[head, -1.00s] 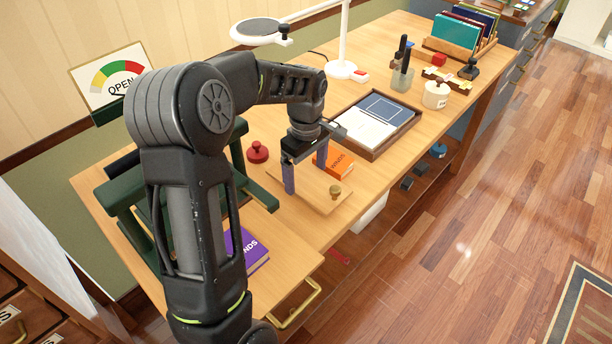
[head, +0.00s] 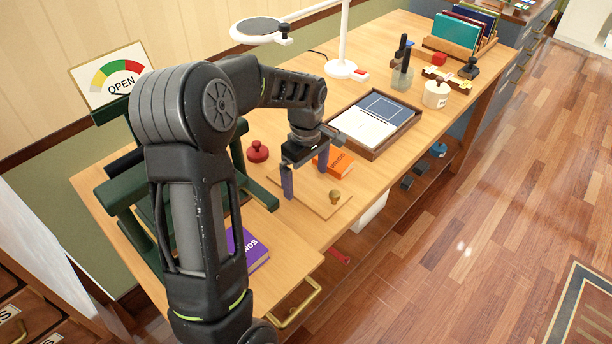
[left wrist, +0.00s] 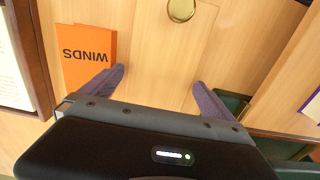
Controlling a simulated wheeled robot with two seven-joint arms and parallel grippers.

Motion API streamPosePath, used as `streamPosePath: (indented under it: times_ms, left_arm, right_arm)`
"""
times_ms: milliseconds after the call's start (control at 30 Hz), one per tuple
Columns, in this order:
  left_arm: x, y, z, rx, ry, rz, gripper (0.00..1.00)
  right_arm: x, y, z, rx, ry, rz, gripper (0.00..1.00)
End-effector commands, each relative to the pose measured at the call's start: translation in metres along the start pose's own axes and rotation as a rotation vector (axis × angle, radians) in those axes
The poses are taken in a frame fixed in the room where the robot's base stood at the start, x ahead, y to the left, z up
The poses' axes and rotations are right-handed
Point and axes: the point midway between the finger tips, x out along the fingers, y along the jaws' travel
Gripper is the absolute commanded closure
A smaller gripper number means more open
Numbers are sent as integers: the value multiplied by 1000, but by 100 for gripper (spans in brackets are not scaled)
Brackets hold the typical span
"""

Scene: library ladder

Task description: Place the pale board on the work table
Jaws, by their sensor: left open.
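The pale board (head: 311,203) is a thin wooden panel with a brass knob (head: 335,197). It appears to lie flat on the work table (head: 299,234), near its front edge. In the left wrist view, the knob (left wrist: 181,10) shows at the top, with the pale board (left wrist: 160,45) around and below it. My left gripper (head: 304,181) is open above the back-left part of the board, away from the knob. Its spread fingers (left wrist: 158,80) have nothing gripped between them in the left wrist view. My right gripper is not in view.
An orange book (head: 337,162) lies close behind the board, and a tray (head: 376,124) sits farther right. A red-knobbed piece (head: 257,151), a dark green stand (head: 240,165) and a purple book (head: 247,250) are to the left. The lamp (head: 342,68) stands at the back.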

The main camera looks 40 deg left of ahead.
Motion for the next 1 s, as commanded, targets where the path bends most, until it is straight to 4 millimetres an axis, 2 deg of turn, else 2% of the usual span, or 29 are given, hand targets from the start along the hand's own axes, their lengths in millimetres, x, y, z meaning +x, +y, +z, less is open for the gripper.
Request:
streamPosePath:
  times_ms: [167,600,767,1000]
  left_arm:
    - [-20,1,0,0,2,4,0]
    - [-106,1,0,1,1,4,0]
    - [-119,0,0,0,0,0,0]
    - [-121,0,0,0,0,0,0]
  right_arm:
    - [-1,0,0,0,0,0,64]
    - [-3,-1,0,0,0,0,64]
    - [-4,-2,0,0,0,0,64]
    - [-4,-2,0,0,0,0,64]
